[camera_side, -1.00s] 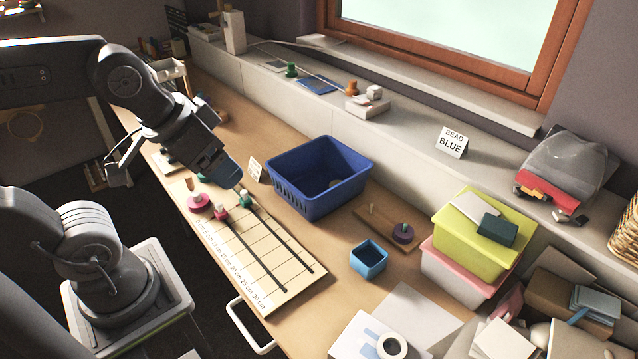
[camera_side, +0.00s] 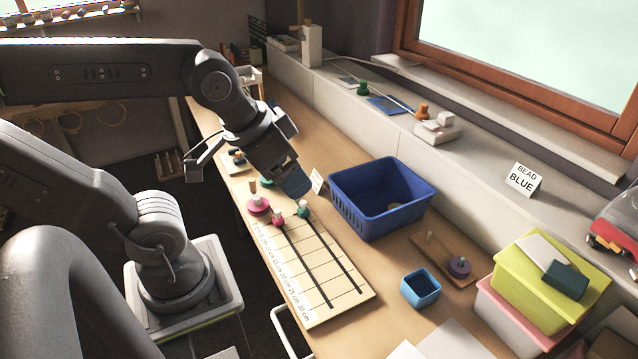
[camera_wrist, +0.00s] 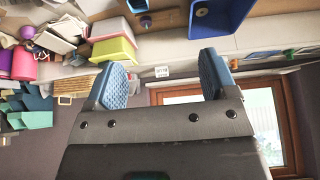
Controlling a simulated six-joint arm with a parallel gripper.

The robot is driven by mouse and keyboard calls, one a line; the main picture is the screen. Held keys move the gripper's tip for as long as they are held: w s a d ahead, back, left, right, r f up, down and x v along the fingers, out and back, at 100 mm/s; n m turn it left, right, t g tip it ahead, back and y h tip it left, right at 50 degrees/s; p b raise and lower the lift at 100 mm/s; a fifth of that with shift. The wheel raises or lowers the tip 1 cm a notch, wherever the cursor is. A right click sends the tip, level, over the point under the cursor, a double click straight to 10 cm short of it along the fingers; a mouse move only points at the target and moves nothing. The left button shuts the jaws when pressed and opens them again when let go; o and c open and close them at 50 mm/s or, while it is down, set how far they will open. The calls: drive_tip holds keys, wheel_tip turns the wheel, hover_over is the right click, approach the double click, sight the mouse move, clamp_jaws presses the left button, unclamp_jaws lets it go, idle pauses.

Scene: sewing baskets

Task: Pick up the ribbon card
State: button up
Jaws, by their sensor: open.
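I cannot single out a ribbon card with certainty. A flat blue piece (camera_side: 391,106) lies on the ledge under the window, but it is too small to identify. My gripper (camera_side: 294,182) hangs above the far end of the measuring board (camera_side: 335,285), left of the blue basket (camera_side: 365,222). In the wrist view, the two blue fingers of my gripper (camera_wrist: 163,76) are apart with nothing held between them. They point toward the ledge and window. A pink spool (camera_side: 278,219) and a green-topped spool (camera_side: 303,210) sit at the board's far end, just below the gripper.
A small blue box (camera_side: 420,289) and a pegged wooden board (camera_side: 445,262) stand right of the measuring board. Yellow (camera_side: 535,283) and pink (camera_side: 500,318) bins are stacked farther right. A BEAD BLUE sign (camera_side: 523,180) stands on the ledge. The measuring board's near half is clear.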

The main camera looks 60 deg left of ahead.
drive_tip(key=shift+o, duration=0.2)
drive_tip(key=o, duration=0.4)
drive_tip(key=shift+c, duration=0.2)
